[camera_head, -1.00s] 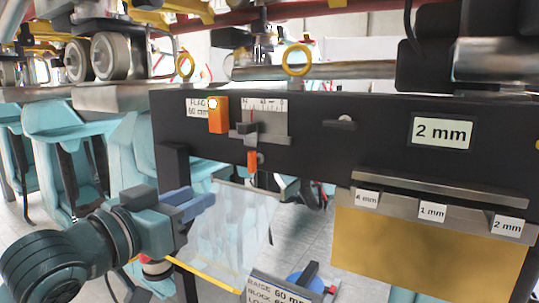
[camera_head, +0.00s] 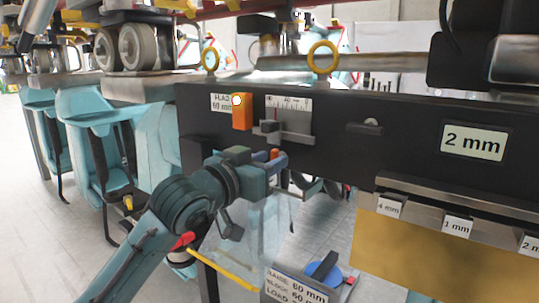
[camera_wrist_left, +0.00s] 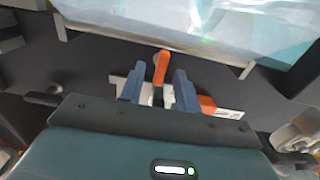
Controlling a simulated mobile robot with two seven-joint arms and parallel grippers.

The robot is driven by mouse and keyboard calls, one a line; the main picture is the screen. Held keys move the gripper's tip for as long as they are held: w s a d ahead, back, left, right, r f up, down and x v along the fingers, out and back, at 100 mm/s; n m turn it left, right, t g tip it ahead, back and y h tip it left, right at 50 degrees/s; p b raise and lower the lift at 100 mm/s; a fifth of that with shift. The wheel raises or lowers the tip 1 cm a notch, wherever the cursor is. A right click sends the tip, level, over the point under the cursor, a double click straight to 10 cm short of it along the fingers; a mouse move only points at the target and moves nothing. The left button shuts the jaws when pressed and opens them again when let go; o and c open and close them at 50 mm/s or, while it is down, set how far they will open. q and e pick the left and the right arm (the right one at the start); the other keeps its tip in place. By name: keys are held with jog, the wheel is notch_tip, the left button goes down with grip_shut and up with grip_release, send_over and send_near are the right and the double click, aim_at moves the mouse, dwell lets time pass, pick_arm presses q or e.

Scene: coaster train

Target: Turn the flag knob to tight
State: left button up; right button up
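The likely flag knob is the small orange lever hanging below the scale slider on the dark beam; in the head view only its top (camera_head: 275,154) shows. In the left wrist view the orange lever (camera_wrist_left: 161,66) stands between the two blue fingers, with gaps on both sides. My left gripper (camera_head: 278,164) is at the beam's lower edge, around the lever. It is open in the left wrist view (camera_wrist_left: 158,72). My right gripper is not in view.
The dark beam (camera_head: 400,150) carries a 2 mm display (camera_head: 473,142). Gauge plates (camera_head: 458,227) hang below right. A clear sheet (camera_head: 262,235) hangs beneath the gripper. A blue knob (camera_head: 328,275) is on a panel below. Teal seats (camera_head: 95,140) stand at left.

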pick_arm(q)
jog(key=shift+w+d, duration=0.25)
jog(key=shift+w, duration=0.15)
grip_shut()
